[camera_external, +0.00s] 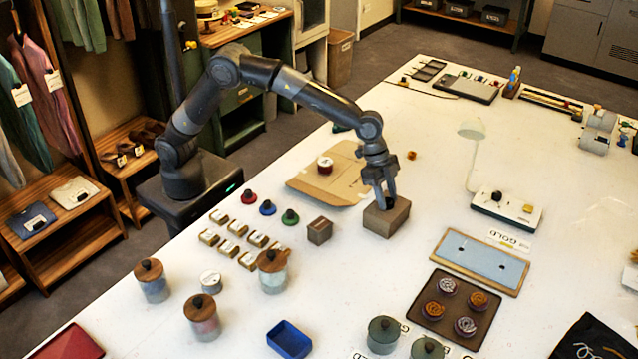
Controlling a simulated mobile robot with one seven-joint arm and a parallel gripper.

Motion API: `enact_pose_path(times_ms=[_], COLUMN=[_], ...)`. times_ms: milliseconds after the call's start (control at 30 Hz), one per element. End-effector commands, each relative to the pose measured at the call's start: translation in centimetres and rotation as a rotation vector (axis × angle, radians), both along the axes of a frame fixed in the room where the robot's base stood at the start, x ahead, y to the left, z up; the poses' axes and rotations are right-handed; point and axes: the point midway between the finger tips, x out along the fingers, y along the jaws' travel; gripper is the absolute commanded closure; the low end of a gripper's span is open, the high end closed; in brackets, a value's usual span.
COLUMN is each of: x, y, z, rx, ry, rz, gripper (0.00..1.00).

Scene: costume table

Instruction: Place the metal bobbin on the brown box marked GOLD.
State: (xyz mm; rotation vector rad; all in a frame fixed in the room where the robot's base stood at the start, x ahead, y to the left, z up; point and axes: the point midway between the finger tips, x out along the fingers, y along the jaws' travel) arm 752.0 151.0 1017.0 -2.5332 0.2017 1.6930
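A brown box (387,219) stands near the middle of the white table. I cannot read any marking on its visible sides. My gripper (387,203) points down right over this box, its fingertips at or just above the box top. Whether the fingers hold anything is too small and dark to tell. I cannot make out a metal bobbin for certain; it may be hidden at the fingers. A smaller brown box (319,231) stands to the left, also without a readable mark. A white card reading GOLD (509,241) lies to the right, beside the lamp base.
A cardboard sheet (312,184) with a red-wound spool (325,166) lies behind the box. Red, blue and green spools and several small labelled blocks (226,244) lie left. A lamp (472,130), a blue-topped board (480,262) and a dark tray (455,309) stand right.

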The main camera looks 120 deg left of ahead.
Motion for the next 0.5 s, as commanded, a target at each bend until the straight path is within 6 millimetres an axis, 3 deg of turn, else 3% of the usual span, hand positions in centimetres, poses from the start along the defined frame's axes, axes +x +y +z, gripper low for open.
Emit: enact_pose_path(times_ms=[133, 500], x=[0.00, -0.18], y=[-0.01, 0.06], z=[0.01, 0.98], rx=[0.000, 0.000], ry=[0.000, -0.003], rz=[0.000, 0.000], gripper=[0.51, 0.51])
